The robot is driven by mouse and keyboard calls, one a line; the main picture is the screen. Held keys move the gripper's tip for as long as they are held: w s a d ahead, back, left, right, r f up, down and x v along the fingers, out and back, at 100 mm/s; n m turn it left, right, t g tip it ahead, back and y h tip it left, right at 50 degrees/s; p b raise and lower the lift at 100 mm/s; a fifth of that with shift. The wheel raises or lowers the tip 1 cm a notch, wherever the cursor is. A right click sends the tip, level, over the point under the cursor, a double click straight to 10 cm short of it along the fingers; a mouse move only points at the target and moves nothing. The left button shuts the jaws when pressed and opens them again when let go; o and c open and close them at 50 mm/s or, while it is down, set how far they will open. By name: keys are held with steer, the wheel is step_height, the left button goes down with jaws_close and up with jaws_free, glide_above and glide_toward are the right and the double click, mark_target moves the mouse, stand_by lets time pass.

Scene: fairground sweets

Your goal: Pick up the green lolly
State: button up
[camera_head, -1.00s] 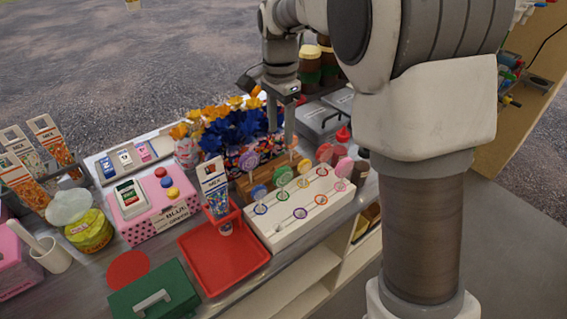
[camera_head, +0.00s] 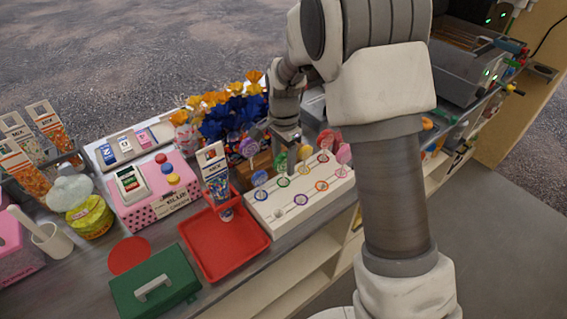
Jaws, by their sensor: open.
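The green lolly (camera_head: 281,163) stands upright in a white rack (camera_head: 318,204) with coloured rings, between a blue lolly (camera_head: 260,178) and an orange one (camera_head: 304,153). My gripper (camera_head: 286,148) points down at the back of the rack, right by the green lolly's head. The jaws are open. From this view I cannot tell whether a finger touches the lolly or whether its head lies between the fingers.
Blue and orange wrapped sweets (camera_head: 226,118) crowd behind. A red tray (camera_head: 222,262) and a green box (camera_head: 172,292) lie in front.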

steer(key=shift+f, duration=0.9)
steer(key=shift+c, duration=0.3)
jaws_close()
